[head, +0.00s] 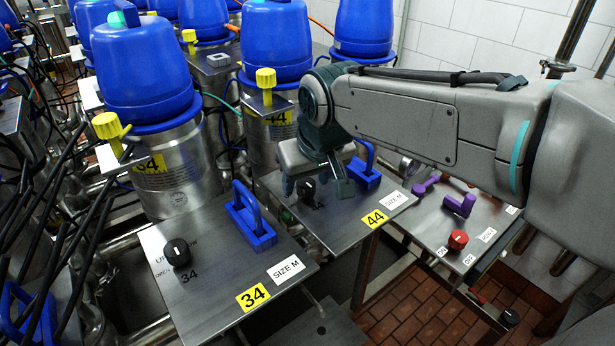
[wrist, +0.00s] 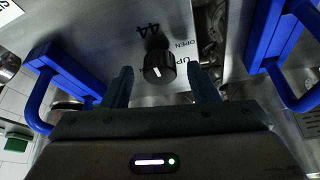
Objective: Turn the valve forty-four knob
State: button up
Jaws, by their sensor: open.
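The valve forty-four knob (wrist: 158,66) is a round black knob with a white pointer line, on a steel panel marked 44 and OPEN. In the wrist view it sits just ahead of and between the two fingers of my gripper (wrist: 162,88), which is open and empty. In the head view the knob (head: 307,190) is partly hidden by my gripper (head: 322,188), which hangs just above the panel (head: 335,222) with the yellow 44 label. I cannot tell whether a finger touches the knob.
A blue handle (head: 364,168) stands on the same panel, close beside my gripper. Panel 34 (head: 225,285) is nearer, with its own black knob (head: 177,252) and blue handle (head: 250,215). Blue-topped valves (head: 145,70) stand behind. A panel with purple parts (head: 459,205) and a red knob (head: 458,240) lies right.

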jog(key=c, duration=1)
jog(key=n+b, duration=0.1)
jog(key=n, duration=0.1)
jog(key=n+y+b, duration=0.1)
jog(key=n, duration=0.1)
jog(key=shift+w+d+f+n+g+y, duration=0.1)
jog(key=shift+w+d+n+g+y, duration=0.05)
jog(key=shift+n+g+y, duration=0.2)
jog(key=n+g+b, duration=0.1)
jog(key=n, duration=0.1)
jog(key=n+g+y+b, duration=0.1)
jog(key=n, duration=0.2)
jog(key=shift+w+d+b, duration=0.1)
jog(key=shift+w+b, duration=0.05)
jog(key=shift+b, duration=0.25)
jog(key=n+g, duration=0.1)
jog(key=n, duration=0.1)
jog(key=n+g, duration=0.1)
jog(key=n, duration=0.2)
jog(key=shift+w+n+b, duration=0.15)
jog(key=shift+n+b, duration=0.2)
jog(key=n+g, duration=0.1)
jog(key=n, duration=0.3)
jog(key=shift+g+h, duration=0.25)
jog(key=shift+g, duration=0.1)
jog(key=shift+w+n, duration=0.1)
jog(key=shift+n, duration=0.2)
